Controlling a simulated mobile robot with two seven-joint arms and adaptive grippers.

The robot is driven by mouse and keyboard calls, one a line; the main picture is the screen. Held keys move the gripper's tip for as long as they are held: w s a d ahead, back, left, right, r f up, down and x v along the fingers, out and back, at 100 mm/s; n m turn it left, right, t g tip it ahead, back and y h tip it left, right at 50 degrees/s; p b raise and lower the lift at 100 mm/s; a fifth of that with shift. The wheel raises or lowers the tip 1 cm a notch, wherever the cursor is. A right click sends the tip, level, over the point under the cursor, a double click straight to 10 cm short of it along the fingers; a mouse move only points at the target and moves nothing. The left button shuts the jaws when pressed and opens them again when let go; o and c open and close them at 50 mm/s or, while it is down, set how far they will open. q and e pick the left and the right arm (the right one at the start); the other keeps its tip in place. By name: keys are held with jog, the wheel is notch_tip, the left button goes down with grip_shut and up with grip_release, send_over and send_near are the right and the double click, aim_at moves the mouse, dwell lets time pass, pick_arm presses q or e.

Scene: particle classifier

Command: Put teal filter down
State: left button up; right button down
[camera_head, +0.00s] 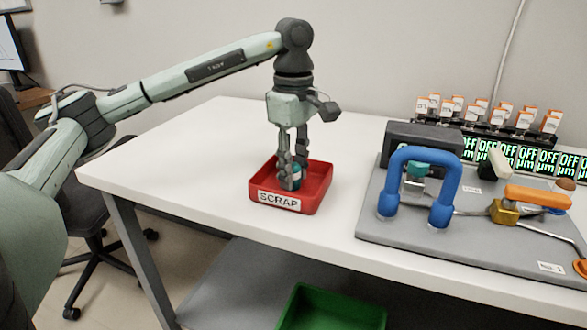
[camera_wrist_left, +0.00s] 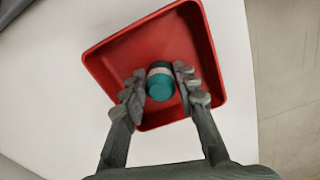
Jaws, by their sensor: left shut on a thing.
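The teal filter (camera_head: 296,177) is a small cylinder with a teal end and a pale band. It is upright or nearly so, inside the walls of the red SCRAP tray (camera_head: 322,189). My left gripper (camera_head: 292,165) points down into the tray and is shut on the filter. In the left wrist view the filter (camera_wrist_left: 160,86) sits between the two grey fingers, over the red tray floor (camera_wrist_left: 120,60). I cannot tell whether its lower end touches the floor. My right gripper is not in view.
A grey board (camera_head: 400,237) on the right holds a blue arched handle (camera_head: 443,163) and an orange handle (camera_head: 537,197). Several small displays reading OFF (camera_head: 525,157) stand behind it. The white table (camera_head: 210,150) is clear around the tray. A green bin (camera_head: 330,310) is below.

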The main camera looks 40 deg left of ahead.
pick_arm(q)
jog(key=shift+f, duration=0.1)
jog(key=o, duration=1.1)
jog(key=shift+o, duration=0.2)
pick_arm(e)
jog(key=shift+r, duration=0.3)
